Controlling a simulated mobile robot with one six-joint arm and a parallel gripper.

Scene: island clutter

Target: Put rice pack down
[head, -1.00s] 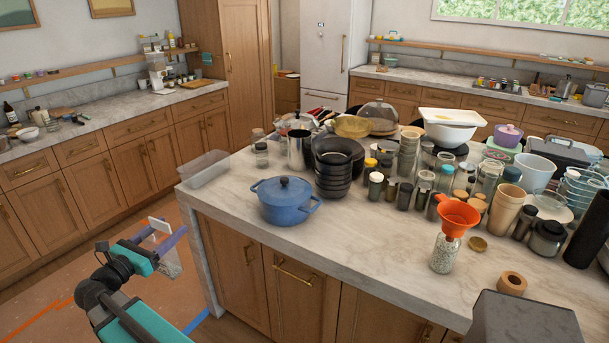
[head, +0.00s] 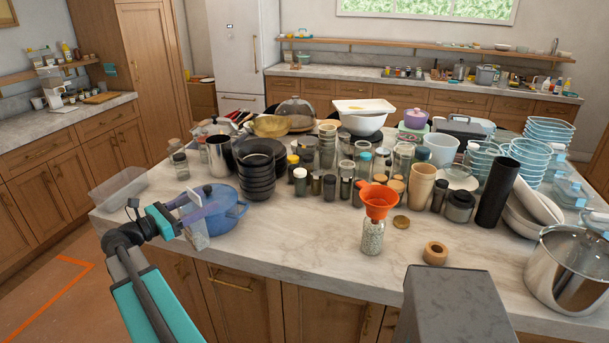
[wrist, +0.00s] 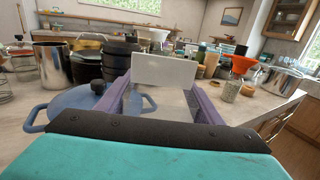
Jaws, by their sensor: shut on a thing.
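My gripper (head: 190,213) is shut on the rice pack (head: 195,230), a clear packet with pale contents and a white top. It holds the pack upright at the island's front left, in front of the blue pot (head: 229,211), which it partly hides. In the wrist view the pack (wrist: 164,72) stands between the purple fingers, its white top facing me. The island's marble worktop (head: 300,240) lies behind and to the right of the pack. I cannot tell whether the pack is over the worktop or just off its front edge.
A clear tray (head: 118,188) lies at the island's left end. Black bowls (head: 257,175), jars and bottles crowd the middle. An orange funnel (head: 379,200) sits on a jar, and a steel pot (head: 570,268) stands at the right. The front middle worktop is bare.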

